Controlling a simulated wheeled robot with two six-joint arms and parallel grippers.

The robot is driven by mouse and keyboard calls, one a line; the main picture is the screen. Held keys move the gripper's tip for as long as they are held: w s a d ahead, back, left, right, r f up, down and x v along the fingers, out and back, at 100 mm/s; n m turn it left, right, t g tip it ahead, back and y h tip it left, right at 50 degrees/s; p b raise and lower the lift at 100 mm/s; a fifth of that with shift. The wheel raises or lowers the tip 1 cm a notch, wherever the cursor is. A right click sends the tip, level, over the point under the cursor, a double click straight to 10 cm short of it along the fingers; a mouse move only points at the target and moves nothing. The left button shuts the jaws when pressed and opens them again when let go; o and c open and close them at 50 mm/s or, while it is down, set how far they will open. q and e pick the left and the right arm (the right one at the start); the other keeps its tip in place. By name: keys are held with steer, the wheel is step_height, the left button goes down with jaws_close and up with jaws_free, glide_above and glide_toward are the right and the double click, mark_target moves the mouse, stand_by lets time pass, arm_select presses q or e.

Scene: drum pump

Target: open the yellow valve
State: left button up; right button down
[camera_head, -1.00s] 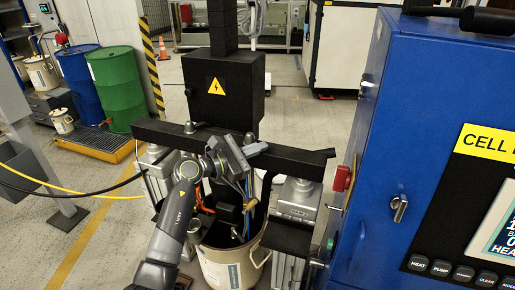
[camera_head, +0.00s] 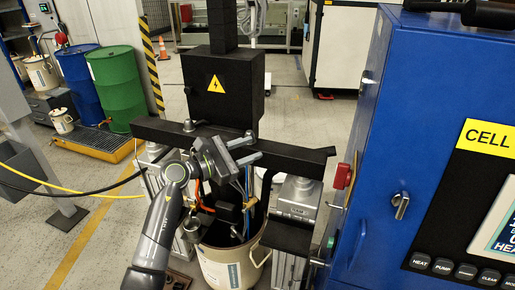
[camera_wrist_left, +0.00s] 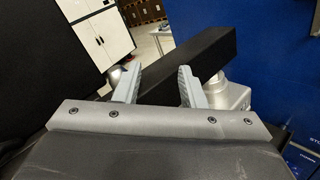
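My left gripper (camera_head: 258,147) is in front of the black crossbeam of the drum pump, above the open drum (camera_head: 222,272). Its two fingers point right in the head view. In the left wrist view the fingers (camera_wrist_left: 160,76) stand apart with nothing between them, and the crossbeam (camera_wrist_left: 205,62) lies beyond. I cannot make out a clearly yellow valve. A small tan-brown part (camera_head: 249,204) shows below the gripper, over the drum; I cannot tell if it is the valve. My right gripper is not in view.
The blue control cabinet (camera_head: 375,150) stands close on the right, with a red part (camera_head: 343,176) on its side. A black box with a warning sign (camera_head: 222,100) rises behind the crossbeam. Hoses hang near the drum. Open floor (camera_head: 308,118) lies behind.

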arm_select(q)
steer(key=b+v, duration=0.4)
steer(key=v, duration=1)
steer(key=shift+s, duration=0.15)
steer(key=shift+a, duration=0.1)
steer(key=shift+c, duration=0.4)
